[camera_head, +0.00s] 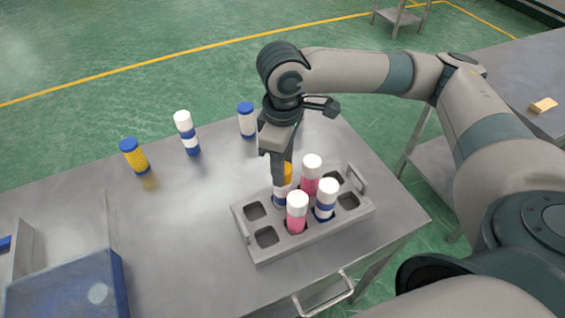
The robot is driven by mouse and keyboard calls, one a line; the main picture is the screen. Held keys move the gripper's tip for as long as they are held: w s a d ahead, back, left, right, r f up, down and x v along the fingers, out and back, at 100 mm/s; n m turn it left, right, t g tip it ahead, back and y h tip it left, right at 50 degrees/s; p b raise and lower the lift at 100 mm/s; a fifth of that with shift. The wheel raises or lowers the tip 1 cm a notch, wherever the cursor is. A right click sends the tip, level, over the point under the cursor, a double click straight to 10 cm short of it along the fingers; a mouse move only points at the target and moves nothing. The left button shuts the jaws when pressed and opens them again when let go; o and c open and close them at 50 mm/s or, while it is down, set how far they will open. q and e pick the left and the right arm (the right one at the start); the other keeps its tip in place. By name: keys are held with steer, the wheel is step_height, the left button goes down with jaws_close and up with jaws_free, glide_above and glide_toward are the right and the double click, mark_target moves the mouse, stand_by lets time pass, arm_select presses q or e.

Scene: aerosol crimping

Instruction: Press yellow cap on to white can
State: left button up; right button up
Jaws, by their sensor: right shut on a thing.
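My right gripper (281,164) points straight down over the back row of the grey tray (270,253). It is shut on the yellow cap (289,172), whose right side shows beside the finger. Directly below the cap is a white can (279,195) with a blue band, standing in a tray slot. The finger hides much of the cap and the can's top, so I cannot tell how fully the cap is seated. My left gripper is out of view.
In the tray stand two pink cans (296,222) with white caps and a blue-banded can (326,199); several slots are empty. Behind are a yellow can (134,156), a white-capped can (187,133) and a blue-capped can (247,120). A blue bin (70,285) is front left.

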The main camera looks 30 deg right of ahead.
stand_by(0.5)
stand_by(0.3)
steer(key=o, duration=1.4)
steer(key=shift+o, duration=0.2)
steer(key=shift+p, duration=0.35)
steer(key=shift+r+p, duration=3.5)
steer(key=shift+p, duration=0.95)
jaws_close()
